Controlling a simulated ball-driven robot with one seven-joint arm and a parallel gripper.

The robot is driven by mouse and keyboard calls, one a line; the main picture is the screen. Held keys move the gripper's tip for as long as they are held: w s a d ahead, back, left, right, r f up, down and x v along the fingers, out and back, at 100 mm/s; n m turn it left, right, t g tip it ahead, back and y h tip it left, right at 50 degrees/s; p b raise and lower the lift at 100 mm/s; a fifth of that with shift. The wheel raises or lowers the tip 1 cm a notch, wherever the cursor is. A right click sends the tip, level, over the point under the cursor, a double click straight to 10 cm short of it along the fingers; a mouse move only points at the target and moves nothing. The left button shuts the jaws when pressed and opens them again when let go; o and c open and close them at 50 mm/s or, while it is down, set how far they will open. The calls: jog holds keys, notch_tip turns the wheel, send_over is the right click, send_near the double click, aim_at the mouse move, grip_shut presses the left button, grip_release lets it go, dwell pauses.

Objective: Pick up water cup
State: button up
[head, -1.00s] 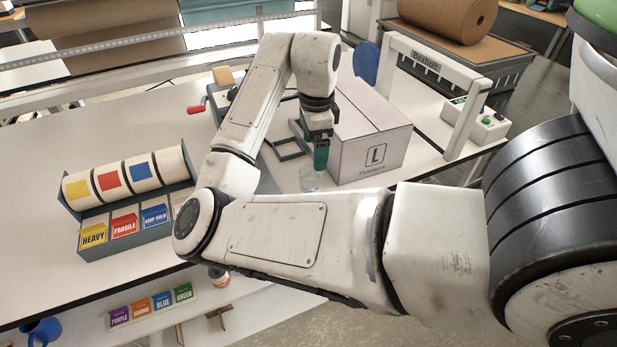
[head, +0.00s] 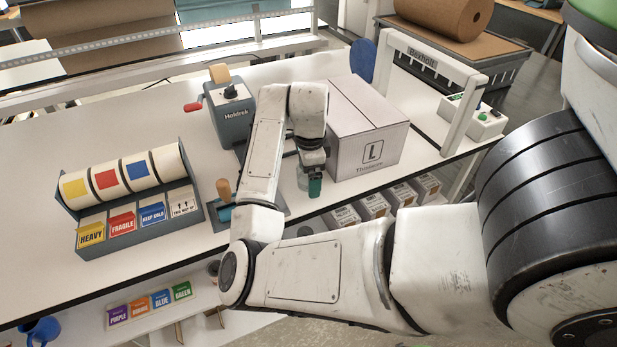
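The water cup (head: 302,180) is a small clear cup beside the front left corner of the white box marked L. My gripper (head: 314,188), with teal fingers, points down just in front and to the right of the cup and hides part of it. Only one finger shows clearly, so I cannot tell whether the gripper is open or shut, or whether it touches the cup.
The box (head: 368,150) stands close to the right of my gripper. A label dispenser (head: 130,200) is at left, and a grey Holdrek device (head: 232,115) is behind my arm. A tool with a wooden handle (head: 223,189) lies left of my arm. The table's front edge is near.

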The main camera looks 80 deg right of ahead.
jog(key=c, duration=1.1)
jog(key=shift+r, duration=0.1)
jog(key=shift+r+b, duration=0.45)
jog(key=shift+r, duration=0.85)
jog(key=s+a+r, duration=0.1)
jog(key=r, duration=0.1)
jog(key=s+a+r, duration=0.1)
jog(key=r, duration=0.1)
jog(key=s+a+r+p, duration=0.1)
jog(key=a+r, duration=0.1)
jog(key=shift+s+r, duration=0.25)
jog(key=s+a+r, duration=0.1)
jog(key=a, duration=0.1)
jog(key=s+a+r, duration=0.1)
jog(key=s+a, duration=0.1)
jog(key=shift+s+r, duration=0.15)
jog(key=shift+s, duration=0.15)
jog(key=shift+c, duration=0.6)
jog(key=shift+s+a+r, duration=0.35)
jog(key=shift+s+a, duration=0.2)
jog(key=shift+a, duration=0.05)
jog(key=shift+s+a+r, duration=0.35)
jog(key=shift+s+a, duration=0.2)
